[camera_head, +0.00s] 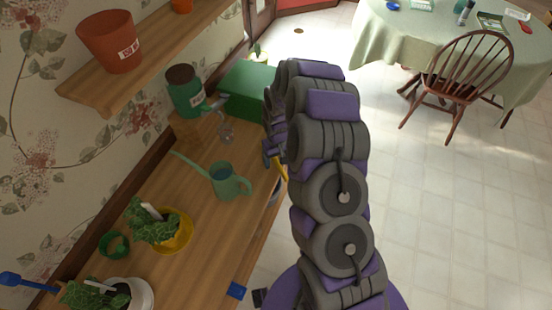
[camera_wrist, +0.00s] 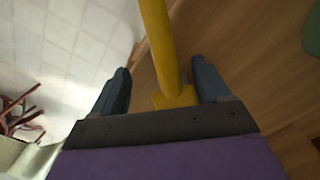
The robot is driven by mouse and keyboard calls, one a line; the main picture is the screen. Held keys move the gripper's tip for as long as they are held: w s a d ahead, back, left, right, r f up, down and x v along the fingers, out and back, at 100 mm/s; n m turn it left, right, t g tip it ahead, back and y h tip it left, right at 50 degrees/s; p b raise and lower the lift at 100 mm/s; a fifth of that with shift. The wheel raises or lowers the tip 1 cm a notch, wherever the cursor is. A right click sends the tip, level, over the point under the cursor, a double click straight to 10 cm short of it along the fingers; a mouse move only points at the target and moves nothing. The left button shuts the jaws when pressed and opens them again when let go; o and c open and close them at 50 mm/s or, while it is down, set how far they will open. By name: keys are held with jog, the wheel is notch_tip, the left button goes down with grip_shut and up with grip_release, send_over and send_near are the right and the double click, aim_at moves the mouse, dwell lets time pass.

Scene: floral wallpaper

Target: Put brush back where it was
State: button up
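A yellow handle (camera_wrist: 160,45), which may be the brush's, runs between the fingers of my gripper (camera_wrist: 162,88) in the wrist view. The fingers are apart, with a clear gap between the left finger and the handle; the right finger is close to it. In the head view a bit of yellow (camera_head: 281,171) shows beside my gripper (camera_head: 271,158) at the shelf's front edge. My arm hides most of it, and no bristles can be made out.
On the wooden shelf (camera_head: 205,250) stand a green watering can (camera_head: 228,182), a yellow-potted plant (camera_head: 170,232), a green jar (camera_head: 187,95) and a green box (camera_head: 245,92). A blue tool (camera_head: 28,283) lies at left. Open floor (camera_head: 440,230) is on the right.

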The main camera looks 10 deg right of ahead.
jog(key=shift+a+r, duration=0.2)
jog(key=shift+a, duration=0.3)
jog(key=shift+a+r, duration=0.15)
jog(key=shift+r, duration=0.15)
jog(key=r, duration=0.3)
jog(key=r+p, duration=0.1)
jog(key=r, duration=0.6)
jog(key=shift+d+r+p, duration=0.1)
jog(key=shift+d+p, duration=0.25)
jog(key=shift+d, duration=0.05)
jog(key=s+a+r, duration=0.2)
jog(key=s+r, duration=1.4)
jog(key=s+r+m+g, duration=0.1)
jog(key=s+r, duration=0.1)
jog(key=s, duration=0.9)
jog(key=s+d+r, duration=0.1)
jog(key=s+r, duration=0.2)
jog(key=s, duration=0.8)
jog(key=shift+s+m+g, duration=0.25)
jog(key=shift+m+g, duration=0.15)
jog(key=shift+f+b, duration=0.45)
jog(key=shift+f, duration=0.05)
